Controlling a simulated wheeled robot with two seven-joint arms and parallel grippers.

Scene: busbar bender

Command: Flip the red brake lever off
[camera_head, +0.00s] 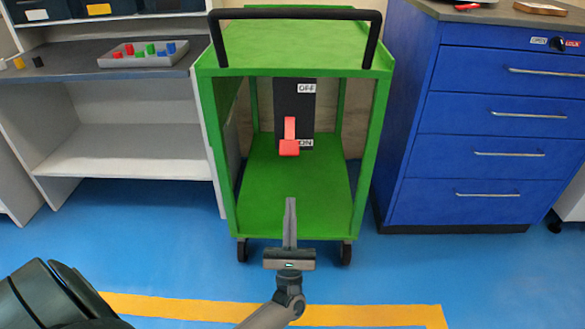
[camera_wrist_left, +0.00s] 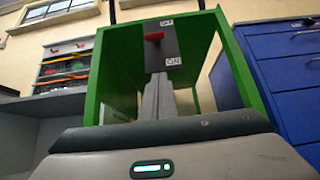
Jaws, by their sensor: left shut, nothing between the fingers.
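The red brake lever (camera_head: 289,137) is on a dark upright panel (camera_head: 307,103) inside the green cart. Its handle hangs down beside the ON label (camera_head: 306,143); the OFF label (camera_head: 307,88) is at the panel's top. My left gripper (camera_head: 290,200) is shut and empty, in front of the cart and below the lever in the head view. In the left wrist view, the closed fingers (camera_wrist_left: 158,78) point at the panel (camera_wrist_left: 172,50), and the red lever (camera_wrist_left: 153,37) shows just above their tips. My right gripper is not in view.
The green cart (camera_head: 240,62) has a black handle (camera_head: 297,14), side posts and a lower shelf (camera_head: 290,180). A blue drawer cabinet (camera_head: 480,120) stands at right. A grey shelf unit (camera_head: 125,150) with a tray of coloured blocks (camera_head: 143,59) stands at left.

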